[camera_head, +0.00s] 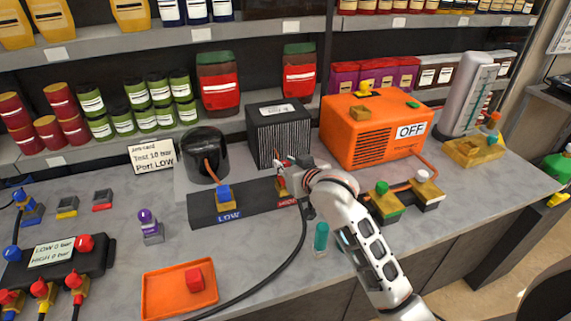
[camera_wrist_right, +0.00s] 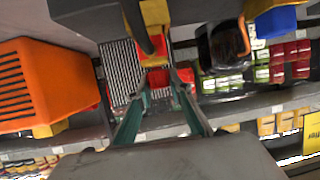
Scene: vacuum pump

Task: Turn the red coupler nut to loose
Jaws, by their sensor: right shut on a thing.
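My right gripper (camera_head: 284,171) reaches in from the lower right to the port marked in red on the dark block (camera_head: 240,203) and hides most of that port. In the right wrist view, the two fingers of my right gripper (camera_wrist_right: 158,78) are closed on the red coupler nut (camera_wrist_right: 157,52), below a brass part. The nut's turn angle cannot be told. The blue nut (camera_head: 223,192) stands on a brass fitting at the LOW port, to the left. My left gripper is not in view.
The orange OFF unit (camera_head: 368,128) and ribbed black box (camera_head: 278,134) stand behind my arm. A black hose (camera_head: 270,272) runs over the counter. An orange tray (camera_head: 160,290) holds a red block.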

